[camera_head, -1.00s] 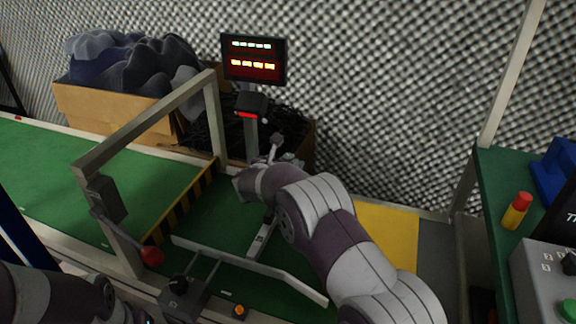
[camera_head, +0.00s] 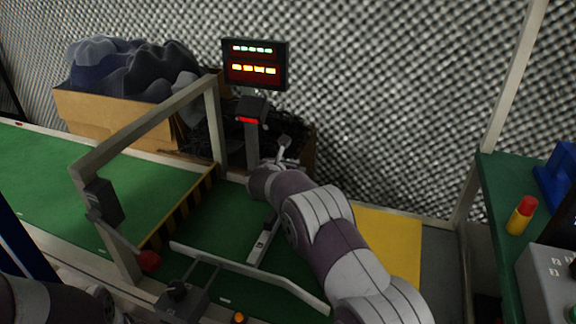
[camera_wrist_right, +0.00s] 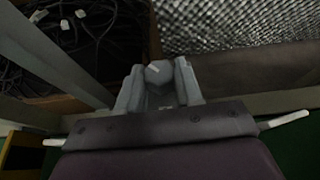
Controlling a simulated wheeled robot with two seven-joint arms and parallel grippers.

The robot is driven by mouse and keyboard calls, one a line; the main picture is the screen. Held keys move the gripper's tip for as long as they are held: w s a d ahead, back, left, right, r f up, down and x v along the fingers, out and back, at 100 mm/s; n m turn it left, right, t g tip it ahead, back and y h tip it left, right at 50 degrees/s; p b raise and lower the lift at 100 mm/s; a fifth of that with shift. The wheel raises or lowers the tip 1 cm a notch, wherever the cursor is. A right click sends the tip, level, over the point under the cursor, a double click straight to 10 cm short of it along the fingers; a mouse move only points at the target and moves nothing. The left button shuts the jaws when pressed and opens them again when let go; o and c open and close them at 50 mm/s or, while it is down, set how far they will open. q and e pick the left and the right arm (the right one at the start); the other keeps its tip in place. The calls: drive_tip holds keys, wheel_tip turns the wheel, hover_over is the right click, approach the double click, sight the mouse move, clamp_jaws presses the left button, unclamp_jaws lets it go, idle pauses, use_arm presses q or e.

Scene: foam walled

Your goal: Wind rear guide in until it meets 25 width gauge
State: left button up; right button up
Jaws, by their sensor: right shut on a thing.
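My right arm reaches over the green belt to the far side. In the right wrist view my right gripper (camera_wrist_right: 160,90) is shut on a grey knob (camera_wrist_right: 158,72), seen between its two fingers. A pale front rail (camera_head: 250,269) crosses the belt. A narrow flat bar (camera_head: 263,244), possibly the width gauge, runs from this rail back under my arm. The rear guide and any contact with the gauge are hidden. My left arm shows at bottom left, its gripper out of view.
A metal frame (camera_head: 150,122) with a red-knobbed lever (camera_head: 148,261) spans the belt at left. A display (camera_head: 255,63) stands behind, beside a cardboard box of foam (camera_head: 118,115). A green bench (camera_head: 497,200) with a red-and-yellow cylinder (camera_head: 521,215) stands at right.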

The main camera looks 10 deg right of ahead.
drive_tip(key=n+y+b, duration=0.2)
drive_tip(key=b, duration=0.1)
drive_tip(key=n+t+y+b, duration=0.1)
drive_tip(key=n+y+b, duration=0.1)
drive_tip(key=b, duration=0.2)
drive_tip(key=d+n+t+y+b, duration=0.1)
drive_tip(key=n+y+b, duration=0.1)
drive_tip(key=b, duration=0.2)
drive_tip(key=shift+s+f+y, duration=0.15)
drive_tip(key=shift+f+y, duration=0.25)
drive_tip(key=shift+d+r+n+y+b, duration=0.1)
drive_tip(key=shift+r+n+y+b, duration=0.15)
drive_tip(key=shift+n+y+b, duration=0.6)
drive_tip(key=shift+r+n+y, duration=0.1)
drive_tip(key=shift+n+y, duration=0.45)
drive_tip(key=shift+y, duration=0.1)
drive_tip(key=shift+d+r+n+y+p, duration=0.15)
drive_tip(key=shift+n+y+p, duration=0.45)
drive_tip(key=shift+n+y, duration=0.15)
drive_tip(key=shift+n+g+y+p, duration=0.6)
drive_tip(key=shift+n+y+p, duration=0.35)
drive_tip(key=shift+y, duration=0.2)
drive_tip(key=o, duration=1)
drive_tip(key=shift+o, duration=0.2)
